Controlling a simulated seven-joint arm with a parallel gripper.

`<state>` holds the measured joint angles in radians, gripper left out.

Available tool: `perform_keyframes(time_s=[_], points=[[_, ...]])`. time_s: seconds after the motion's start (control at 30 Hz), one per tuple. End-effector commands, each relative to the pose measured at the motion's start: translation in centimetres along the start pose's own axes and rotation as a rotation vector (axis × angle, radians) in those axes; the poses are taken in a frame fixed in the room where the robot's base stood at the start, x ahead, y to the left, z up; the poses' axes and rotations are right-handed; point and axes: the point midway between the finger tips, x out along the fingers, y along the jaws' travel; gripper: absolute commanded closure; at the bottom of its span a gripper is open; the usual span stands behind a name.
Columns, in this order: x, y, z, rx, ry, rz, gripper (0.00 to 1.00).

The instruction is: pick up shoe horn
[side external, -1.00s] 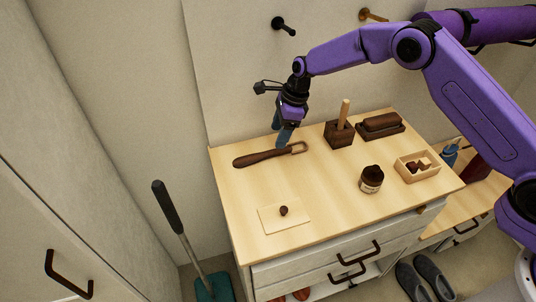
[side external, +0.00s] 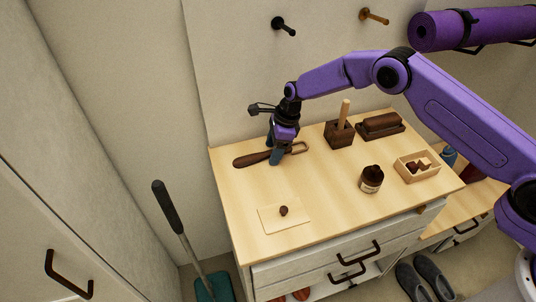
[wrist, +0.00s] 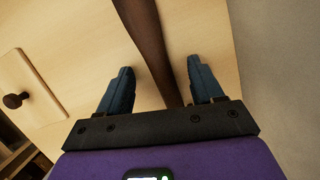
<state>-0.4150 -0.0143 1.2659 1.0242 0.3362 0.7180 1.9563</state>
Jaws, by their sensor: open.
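The shoe horn (side external: 251,159) is a long dark brown piece with a pale looped end, lying flat near the back left of the light wooden cabinet top (side external: 325,195). My gripper (side external: 274,158) is over the middle of it, fingers pointing down and low to the surface. In the wrist view, the brown shaft of the shoe horn (wrist: 150,45) runs between the two blue-grey fingers of my gripper (wrist: 165,86), with a gap on each side. The fingers are open. In the side view the gripper hides part of the shaft.
A dark block with an upright stick (side external: 340,133) and a dark brush (side external: 380,125) stand to the right. A jar (side external: 371,179), a small wooden box (side external: 417,166) and a pale board with a knob (side external: 284,215) lie nearer the front. The wall is close behind.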

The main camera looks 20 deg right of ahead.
Motion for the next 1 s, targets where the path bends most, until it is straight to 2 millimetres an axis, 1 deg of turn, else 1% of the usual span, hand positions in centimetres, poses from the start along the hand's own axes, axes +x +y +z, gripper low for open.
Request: perform_keyframes(time_s=[0.27,0.3,0.37,0.4,0.47,0.83,1.0], points=[[0.2,0.0,-0.1,0.001,0.0,0.0,0.34],[0.1,0.0,-0.1,0.001,0.0,0.0,0.47],[0.1,0.0,-0.1,0.001,0.0,0.0,0.66],[0.1,0.0,-0.1,0.001,0.0,0.0,0.79],[0.1,0.0,-0.1,0.001,0.0,0.0,0.98],[0.0,0.0,0.0,0.0,0.0,0.0,0.98],[-1.2,-0.1,0.3,0.0,-0.001,-0.001,0.98]])
